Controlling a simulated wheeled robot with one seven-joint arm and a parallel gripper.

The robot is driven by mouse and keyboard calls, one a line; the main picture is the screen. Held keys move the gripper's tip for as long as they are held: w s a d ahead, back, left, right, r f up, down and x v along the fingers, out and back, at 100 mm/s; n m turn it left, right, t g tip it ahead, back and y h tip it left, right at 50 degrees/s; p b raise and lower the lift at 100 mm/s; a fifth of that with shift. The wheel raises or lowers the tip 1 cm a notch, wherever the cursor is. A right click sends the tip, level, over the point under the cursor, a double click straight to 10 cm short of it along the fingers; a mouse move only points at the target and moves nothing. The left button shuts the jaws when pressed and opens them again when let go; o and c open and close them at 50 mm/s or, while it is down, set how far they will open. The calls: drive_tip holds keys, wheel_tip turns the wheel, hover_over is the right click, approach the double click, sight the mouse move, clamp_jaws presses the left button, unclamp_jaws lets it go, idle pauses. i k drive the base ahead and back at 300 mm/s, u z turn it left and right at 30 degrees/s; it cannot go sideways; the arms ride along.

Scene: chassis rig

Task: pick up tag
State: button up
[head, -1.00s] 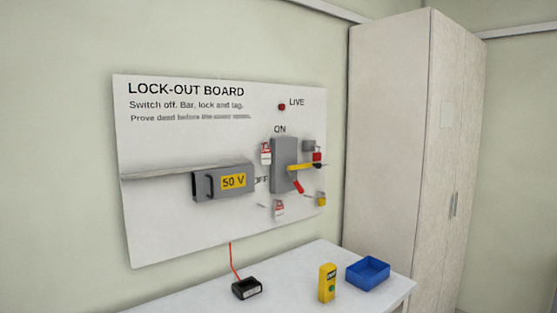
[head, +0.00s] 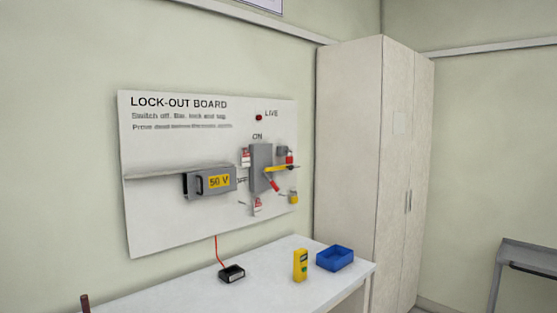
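Two small red and white tags hang on the lock-out board (head: 155,225) in the head view. The upper tag (head: 245,157) is at the left of the grey switch box (head: 261,170), and the lower tag (head: 257,205) is below it. The switch has a red-ended handle (head: 273,184) that slants down to the right, and a yellow bar (head: 280,168) crosses the box. A red padlock (head: 290,159) and a yellow padlock (head: 294,197) hang at the right. My gripper is not in view.
A grey "50 V" box (head: 209,183) sticks out from the board. The white bench (head: 190,291) below carries a black meter (head: 231,273), a yellow tester (head: 300,265) and a blue tray (head: 335,258). A tall cabinet (head: 350,150) stands at the right, with a grey table (head: 529,255) beyond.

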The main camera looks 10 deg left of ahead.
sight(245, 158)
drive_tip(key=z, duration=0.65)
drive_tip(key=i, duration=2.5)
drive_tip(key=u, duration=1.45)
drive_tip(key=i, duration=0.6)
drive_tip(key=u, duration=0.55)
